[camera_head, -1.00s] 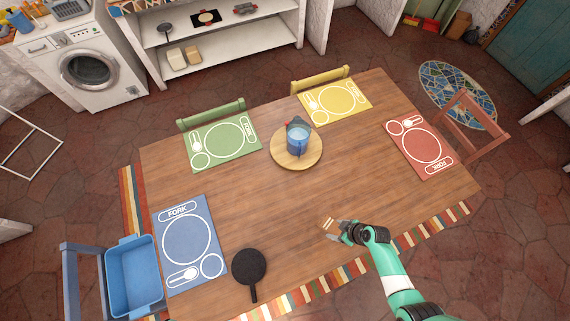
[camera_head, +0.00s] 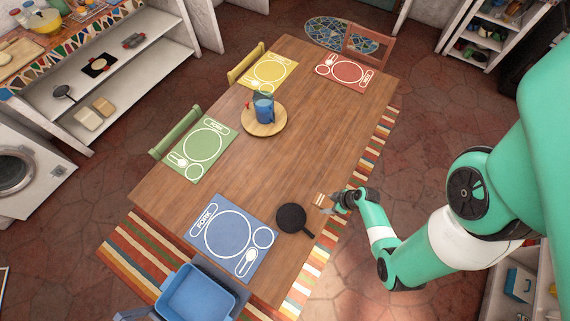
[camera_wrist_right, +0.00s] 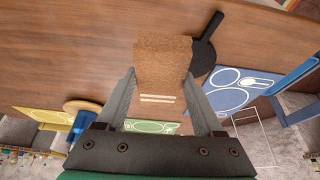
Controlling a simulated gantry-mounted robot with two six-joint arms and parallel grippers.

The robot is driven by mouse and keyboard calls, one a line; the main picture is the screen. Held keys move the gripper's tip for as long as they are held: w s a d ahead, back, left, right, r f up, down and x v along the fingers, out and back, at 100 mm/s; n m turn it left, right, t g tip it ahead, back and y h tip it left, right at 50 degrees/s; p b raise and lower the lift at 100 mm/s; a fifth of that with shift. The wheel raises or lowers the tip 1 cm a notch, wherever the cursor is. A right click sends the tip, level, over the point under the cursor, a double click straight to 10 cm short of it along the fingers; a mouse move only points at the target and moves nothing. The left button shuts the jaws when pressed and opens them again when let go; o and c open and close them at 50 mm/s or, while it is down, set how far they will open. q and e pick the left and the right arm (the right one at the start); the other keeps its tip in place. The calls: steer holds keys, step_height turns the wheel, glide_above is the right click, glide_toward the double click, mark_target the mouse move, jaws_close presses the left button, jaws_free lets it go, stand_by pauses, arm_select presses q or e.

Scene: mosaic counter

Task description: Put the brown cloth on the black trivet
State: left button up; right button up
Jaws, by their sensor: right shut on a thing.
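My right gripper (camera_head: 328,202) is shut on the brown cloth (camera_wrist_right: 162,62), which has pale stripes near the fingers in the right wrist view. In the head view only a small striped part of the cloth (camera_head: 319,199) shows at the fingertips. The black trivet (camera_head: 291,217), round with a short handle, lies flat on the table just left of the gripper. The cloth appears to be held above the table, beside the trivet. My left gripper is out of view.
A blue placemat (camera_head: 231,237) lies left of the trivet, with a blue bin (camera_head: 197,295) beyond the table edge. A round wooden board (camera_head: 265,119) holds a blue mug (camera_head: 263,107). Green, yellow and red placemats lie farther off. The middle of the wooden table is clear.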

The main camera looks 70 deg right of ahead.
mark_target(321, 207)
steer(key=shift+s+d+r, duration=0.1)
steer(key=shift+s+d, duration=0.1)
steer(key=shift+s, duration=0.15)
steer(key=w+f+b, duration=0.1)
steer(key=b, duration=0.1)
steer(key=w+a+f+b, duration=0.1)
steer(key=w+b, duration=0.1)
steer(key=w+a+f+b, duration=0.1)
steer(key=b, duration=0.1)
steer(key=shift+w+a+f, duration=0.1)
steer(key=shift+w, duration=0.05)
steer(key=w+a+f+b, duration=0.1)
steer(key=w+f+b, duration=0.1)
steer(key=w+a+f+b, duration=0.1)
steer(key=w+f+b, duration=0.1)
steer(key=w, duration=0.1)
steer(key=w+a+f+b, duration=0.1)
steer(key=w+f+b, duration=0.1)
steer(key=shift+w+a+b, duration=0.3)
steer(key=shift+w, duration=0.05)
steer(key=shift+w+f, duration=0.15)
steer(key=shift+w, duration=0.05)
steer(key=shift+w+a+f, duration=0.15)
steer(key=shift+f, duration=0.15)
steer(key=shift+f+b, duration=0.75)
steer(key=shift+f, duration=0.75)
steer(key=shift+f, duration=0.1)
